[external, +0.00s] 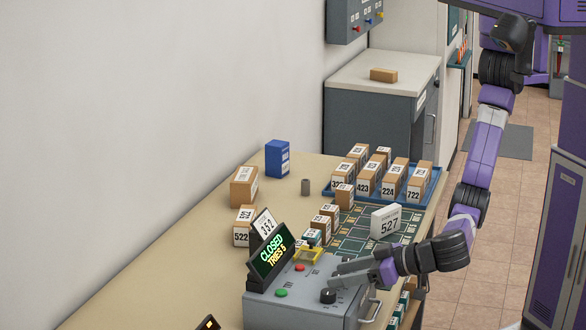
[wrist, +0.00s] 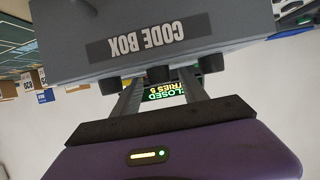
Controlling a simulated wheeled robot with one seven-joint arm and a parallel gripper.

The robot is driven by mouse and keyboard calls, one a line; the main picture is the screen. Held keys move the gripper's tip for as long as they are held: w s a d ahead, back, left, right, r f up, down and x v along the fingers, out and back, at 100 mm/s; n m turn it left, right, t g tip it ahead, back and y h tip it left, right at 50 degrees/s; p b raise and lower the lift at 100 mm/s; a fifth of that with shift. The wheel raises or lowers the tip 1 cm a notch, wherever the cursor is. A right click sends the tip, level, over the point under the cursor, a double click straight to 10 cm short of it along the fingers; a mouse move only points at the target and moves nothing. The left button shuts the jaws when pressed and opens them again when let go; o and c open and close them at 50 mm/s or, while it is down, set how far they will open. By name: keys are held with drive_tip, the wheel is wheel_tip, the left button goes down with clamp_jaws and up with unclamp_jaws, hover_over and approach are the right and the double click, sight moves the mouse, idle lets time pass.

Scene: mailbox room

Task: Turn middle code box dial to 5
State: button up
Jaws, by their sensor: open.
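The grey code box (external: 285,300) sits on the table's near end, its screen (external: 271,254) reading CLOSED, TRIES 5. In the wrist view the code box (wrist: 200,35) appears upside down with three black dials in a row. The middle dial (wrist: 159,75) lies between the fingers of my gripper (wrist: 160,85), which are open to either side of it. I cannot tell whether they touch it. In the external view my gripper (external: 336,275) reaches over the box from the right. One dial (external: 328,296) shows there; the others are hidden by the gripper. The dial numbers are unreadable.
A red button (external: 299,268) and a green button (external: 281,293) are on the box. A card reading 352 (external: 263,223) stands behind the screen, and a sign reading 527 (external: 385,222) stands beyond. Several parcels fill a blue tray (external: 431,190) further back.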

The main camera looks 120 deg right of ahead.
clamp_jaws()
